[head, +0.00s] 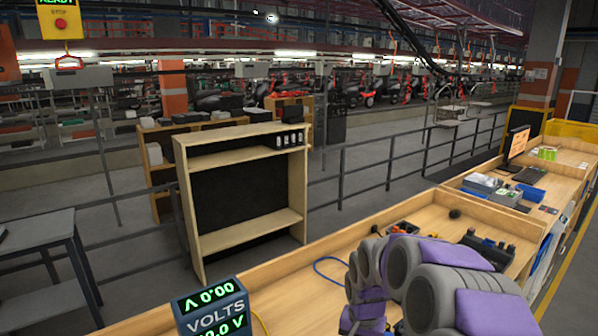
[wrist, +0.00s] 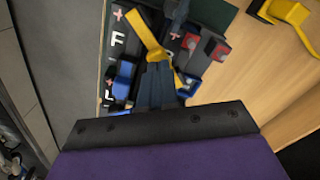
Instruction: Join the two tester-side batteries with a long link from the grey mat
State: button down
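I cannot tell which blocks are the tester-side batteries. The tester (head: 212,310) shows "VOLTS" with green digits at the bottom of the head view. There my arm hides the gripper; I cannot make out the grey mat.
A yellow part (wrist: 288,13) lies on the wood at the right of the wrist view. On the bench (head: 290,283) are a blue cable (head: 328,268), a red-edged tray (head: 402,228) and a black device (head: 487,246). A wooden shelf (head: 297,190) stands behind the bench.

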jog(key=shift+f, duration=0.5)
jog(key=shift+r, duration=0.15)
jog(key=shift+r+p, duration=1.15)
jog(key=shift+r, duration=2.2)
jog(key=s+r+n+g+b, duration=0.1)
jog(key=s+n+b, duration=0.2)
jog(key=s, duration=3.1)
jog(key=shift+s+r+n+g, duration=0.15)
jog(key=shift+r+n+g, duration=0.25)
jog(key=shift+n, duration=0.5)
